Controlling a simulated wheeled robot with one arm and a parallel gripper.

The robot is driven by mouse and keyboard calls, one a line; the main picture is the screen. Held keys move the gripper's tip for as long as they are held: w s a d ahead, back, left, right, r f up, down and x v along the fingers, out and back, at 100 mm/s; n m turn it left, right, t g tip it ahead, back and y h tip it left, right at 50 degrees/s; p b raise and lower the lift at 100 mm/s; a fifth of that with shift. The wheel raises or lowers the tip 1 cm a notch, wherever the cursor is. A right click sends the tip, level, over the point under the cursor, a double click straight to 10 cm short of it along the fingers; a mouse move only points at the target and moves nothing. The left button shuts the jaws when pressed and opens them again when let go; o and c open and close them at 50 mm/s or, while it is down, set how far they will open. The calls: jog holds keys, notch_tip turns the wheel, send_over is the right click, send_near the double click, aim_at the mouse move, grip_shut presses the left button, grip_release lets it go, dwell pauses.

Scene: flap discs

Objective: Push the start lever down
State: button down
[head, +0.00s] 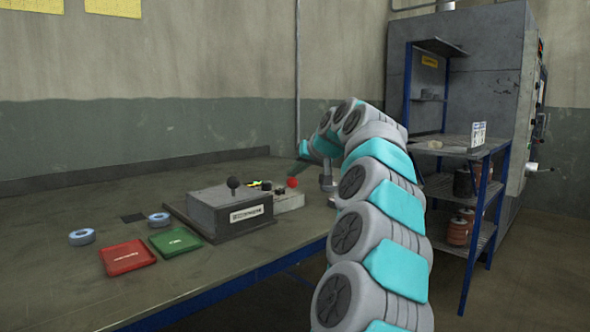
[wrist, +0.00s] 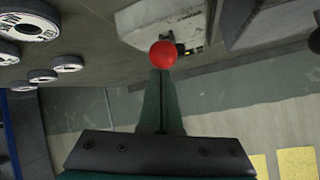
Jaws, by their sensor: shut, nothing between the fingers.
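A red ball knob (head: 292,182) sits on a light grey box (head: 288,201) on the bench. In the wrist view the red knob (wrist: 163,54) is just beyond my fingertips, overlapping their ends in the picture; I cannot tell whether they touch. A black ball knob (head: 233,183) stands on a short stem on a darker grey box (head: 235,212) with a white label. I cannot tell which knob is the start lever's. My gripper (wrist: 161,75) is shut and empty.
A red tray (head: 127,257), a green tray (head: 175,241) and blue-grey discs (head: 82,237) lie on the bench (head: 60,290) to the left. More discs (wrist: 67,64) show in the wrist view. A blue-framed shelf (head: 462,190) and a large grey cabinet (head: 470,80) stand at right.

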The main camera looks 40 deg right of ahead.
jog(key=shift+f, duration=0.1)
dwell(0.4)
jog(key=shift+s+f+b, duration=0.1)
jog(key=shift+f+b, duration=0.05)
jog(key=shift+b, duration=0.4)
jog(key=shift+s+t, duration=0.1)
jog(key=shift+t, duration=0.2)
jog(key=shift+s+b, duration=0.15)
jog(key=shift+b, duration=0.6)
